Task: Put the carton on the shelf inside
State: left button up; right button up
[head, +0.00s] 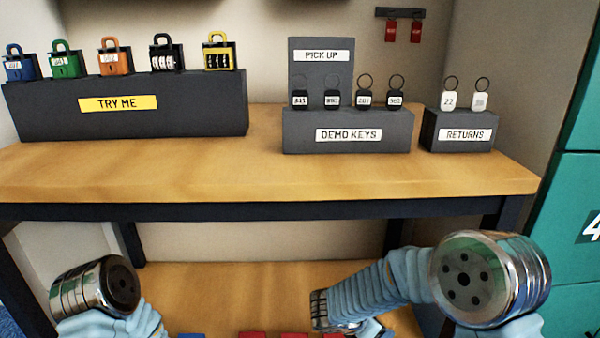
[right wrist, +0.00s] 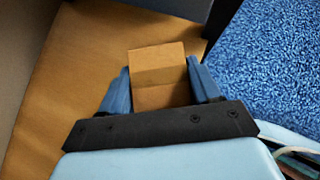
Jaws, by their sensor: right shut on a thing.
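A small brown carton (right wrist: 158,65) is between the two blue fingers of my right gripper (right wrist: 160,80) in the right wrist view. The gripper is shut on it, with one finger at each side. The wooden lower shelf (head: 220,285) lies under the table in the head view. A wooden surface also shows below and left of the carton in the right wrist view (right wrist: 70,85); whether the carton touches it I cannot tell.
The table top (head: 250,175) above the shelf holds a TRY ME block (head: 60,115) with several padlocks, a DEMO KEYS stand (head: 300,140) and a RETURNS block (head: 435,135). Red things (head: 290,335) show at the bottom edge. Blue carpet (right wrist: 270,70) lies to the right.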

aim_at(386, 318)
jog(key=shift+s+d+n+t+y+p, duration=0.2)
jog(key=shift+s+d+n+p, duration=0.1)
jog(key=shift+d, duration=0.25)
jog(key=shift+s+d+n+t+y+p, duration=0.1)
jog(key=shift+s+d+n+t+p, duration=0.15)
jog(key=shift+d, duration=0.25)
jog(key=shift+w+d+r+n, duration=0.15)
jog(key=shift+d+n, duration=0.05)
jog(key=shift+n, duration=0.15)
jog(key=r+n+t+y, duration=0.1)
jog(key=r+n, duration=0.1)
jog(key=r, duration=0.1)
jog(key=w+r+n+t+y, duration=0.1)
jog(key=r+n, duration=0.1)
jog(key=r, duration=0.1)
jog(key=r+n+t+y, duration=0.1)
jog(key=r+n+y, duration=0.1)
jog(key=r, duration=0.1)
jog(key=shift+w, duration=0.4)
jog(key=shift+r+n+y, duration=0.3)
